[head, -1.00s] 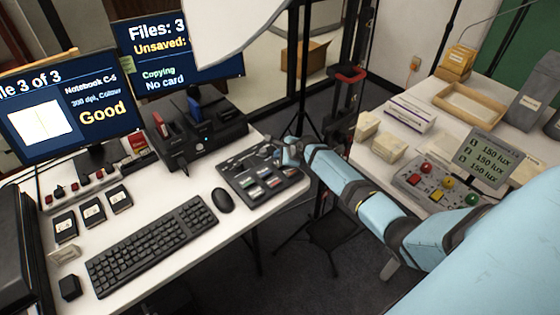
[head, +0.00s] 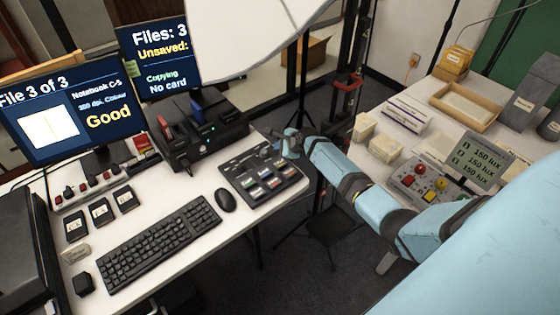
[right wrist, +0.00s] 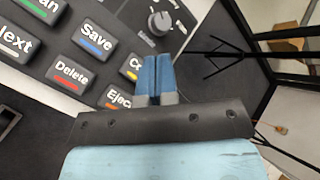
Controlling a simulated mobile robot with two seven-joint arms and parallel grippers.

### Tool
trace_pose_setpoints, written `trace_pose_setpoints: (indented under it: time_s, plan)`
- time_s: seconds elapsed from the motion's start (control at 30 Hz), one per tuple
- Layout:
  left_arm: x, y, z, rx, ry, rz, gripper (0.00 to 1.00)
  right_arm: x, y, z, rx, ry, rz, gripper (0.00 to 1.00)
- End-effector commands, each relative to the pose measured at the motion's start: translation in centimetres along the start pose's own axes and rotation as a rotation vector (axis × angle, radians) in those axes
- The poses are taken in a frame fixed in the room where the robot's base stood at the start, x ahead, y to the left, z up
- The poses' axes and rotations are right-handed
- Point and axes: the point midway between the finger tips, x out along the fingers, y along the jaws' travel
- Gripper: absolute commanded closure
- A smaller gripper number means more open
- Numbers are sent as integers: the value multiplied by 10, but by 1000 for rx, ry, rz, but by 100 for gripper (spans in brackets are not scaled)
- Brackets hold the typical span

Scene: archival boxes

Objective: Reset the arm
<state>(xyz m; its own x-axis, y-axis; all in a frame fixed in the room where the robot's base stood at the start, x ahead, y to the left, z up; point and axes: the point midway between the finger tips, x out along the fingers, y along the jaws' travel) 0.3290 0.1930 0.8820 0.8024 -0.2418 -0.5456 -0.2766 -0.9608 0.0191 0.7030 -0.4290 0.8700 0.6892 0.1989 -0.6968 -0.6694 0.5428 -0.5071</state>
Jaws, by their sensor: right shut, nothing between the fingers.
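My right arm comes in from the lower right in the head view. Its right gripper (head: 284,142) is above the right end of the black button panel (head: 236,170) on the white desk. In the right wrist view the blue fingers (right wrist: 155,80) are together with nothing between them. The panel's keys, such as Save (right wrist: 95,39) and Delete (right wrist: 72,74), and a round knob (right wrist: 160,22) show beyond the fingertips. I cannot tell the exact gap between fingertips and panel. My left gripper is not in view.
The desk holds a keyboard (head: 158,243), a mouse (head: 225,201), two monitors and a black card dock (head: 200,135). A second table on the right holds boxes, a tray (head: 465,106) and a control box with a lux display (head: 477,160). Dark stands fill the gap between.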

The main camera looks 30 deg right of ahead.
Motion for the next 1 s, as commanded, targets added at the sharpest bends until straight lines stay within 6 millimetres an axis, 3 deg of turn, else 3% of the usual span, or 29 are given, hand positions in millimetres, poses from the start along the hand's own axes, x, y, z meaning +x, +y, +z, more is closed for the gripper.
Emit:
trace_pose_setpoints:
  time_s: [0.67,0.77,0.83,1.0]
  plan:
    - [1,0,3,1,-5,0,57,0,0,0,0,0,0,100]
    - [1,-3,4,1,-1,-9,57,0,21,-2,-88,8,3,100]
    - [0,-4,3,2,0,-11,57,-3,50,-3,-231,18,2,100]
    - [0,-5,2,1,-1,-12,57,-29,152,3,-771,30,-6,100]
